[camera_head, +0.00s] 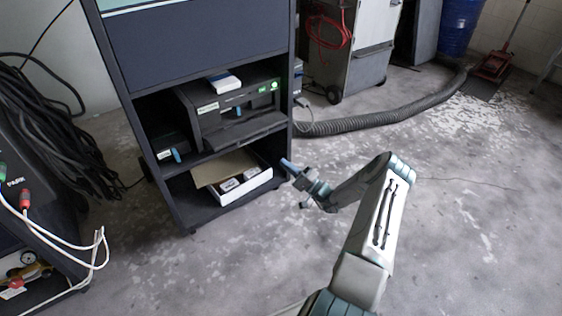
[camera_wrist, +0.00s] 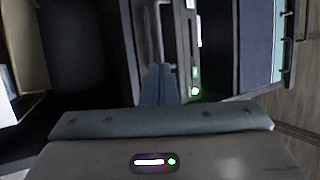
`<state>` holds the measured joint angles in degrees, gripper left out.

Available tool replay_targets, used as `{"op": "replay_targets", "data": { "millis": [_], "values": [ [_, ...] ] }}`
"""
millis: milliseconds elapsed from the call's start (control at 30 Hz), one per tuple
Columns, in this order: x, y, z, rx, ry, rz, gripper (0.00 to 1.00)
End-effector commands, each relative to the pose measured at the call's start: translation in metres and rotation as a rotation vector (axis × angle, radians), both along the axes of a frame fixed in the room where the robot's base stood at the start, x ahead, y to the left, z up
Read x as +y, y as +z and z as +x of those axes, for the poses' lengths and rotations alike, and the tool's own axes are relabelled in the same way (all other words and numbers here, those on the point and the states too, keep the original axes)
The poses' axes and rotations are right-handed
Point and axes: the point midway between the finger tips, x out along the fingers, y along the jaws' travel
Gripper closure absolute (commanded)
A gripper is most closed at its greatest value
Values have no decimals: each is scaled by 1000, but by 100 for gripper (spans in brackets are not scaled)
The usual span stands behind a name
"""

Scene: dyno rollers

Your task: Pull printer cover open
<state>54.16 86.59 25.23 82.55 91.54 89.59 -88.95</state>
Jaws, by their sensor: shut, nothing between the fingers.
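The printer (camera_head: 236,112) is a dark box on the middle shelf of the dark cabinet, with a green light on its front right. Its front cover (camera_head: 241,130) shows as a dark panel sticking out at the front; how far it is open I cannot tell. My gripper (camera_head: 289,165) is in front of the cabinet's right side, low and to the right of the printer, apart from it in the head view. In the wrist view my gripper (camera_wrist: 159,85) has its blue-grey fingers together, with the printer's front (camera_wrist: 150,35) and green light beyond them.
A white box (camera_head: 245,187) with small items and a brown flap is on the lower shelf. A white and blue box (camera_head: 224,83) lies on the printer. The cabinet's right post (camera_head: 291,95) is near my gripper. A grey hose (camera_head: 385,115) crosses the floor behind; the floor at right is clear.

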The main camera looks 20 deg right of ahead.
Motion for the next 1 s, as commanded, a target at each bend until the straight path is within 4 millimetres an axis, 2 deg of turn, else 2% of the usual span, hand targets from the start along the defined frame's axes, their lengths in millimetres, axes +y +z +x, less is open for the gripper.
{"op": "replay_targets", "data": {
  "millis": [167, 400, 600, 800, 1000],
  "values": [
    [13, -6, 2, 134, 54, 236, 100],
    [38, -24, 5, 414, 198, 809, 100],
    [56, -39, 5, 571, 311, 1216, 100],
    [63, -45, 5, 631, 369, 1400, 100],
    [68, -41, 21, 638, 377, 1415, 100]
  ]
}}
